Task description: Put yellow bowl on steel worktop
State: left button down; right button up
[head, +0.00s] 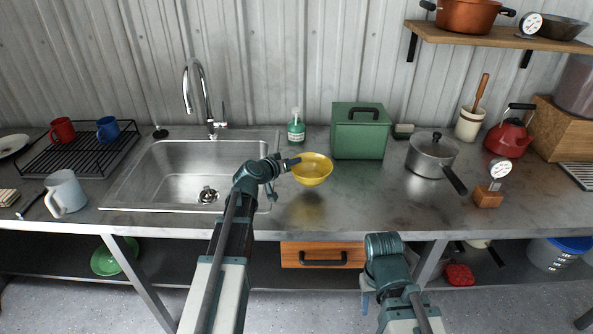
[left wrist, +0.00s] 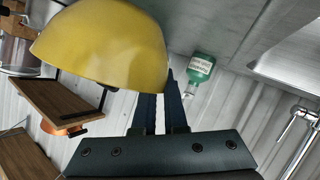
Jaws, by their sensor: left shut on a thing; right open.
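The yellow bowl (head: 313,170) is upright over the steel worktop (head: 330,215), to the right of the sink. A dark reflection on the steel lies below it, and it looks held a little above the surface. My left gripper (head: 291,163) is shut on the bowl's left rim. In the left wrist view, the yellow bowl (left wrist: 110,45) fills the upper left, at the tips of the left gripper's fingers (left wrist: 165,85). My right gripper (head: 367,292) is open and empty, low in front of the worktop's front edge; its fingers are only partly visible.
A green box (head: 361,131) and a green bottle (head: 296,126) stand behind the bowl. The sink (head: 180,172) is to the left. A saucepan (head: 430,155) stands to the right. Worktop in front of the box is clear. A wooden drawer (head: 322,255) is below.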

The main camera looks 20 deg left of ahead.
aim_at(310, 172)
pick_arm(q)
jog(key=shift+w+d, duration=0.1)
jog(key=shift+w, duration=0.05)
jog(key=f+b, duration=0.4)
jog(key=shift+w+d, duration=0.3)
jog(key=shift+w, duration=0.05)
jog(key=shift+r, duration=0.2)
jog(key=shift+f, duration=0.1)
jog(key=c, duration=1)
grip_release()
jog(key=shift+o, duration=0.2)
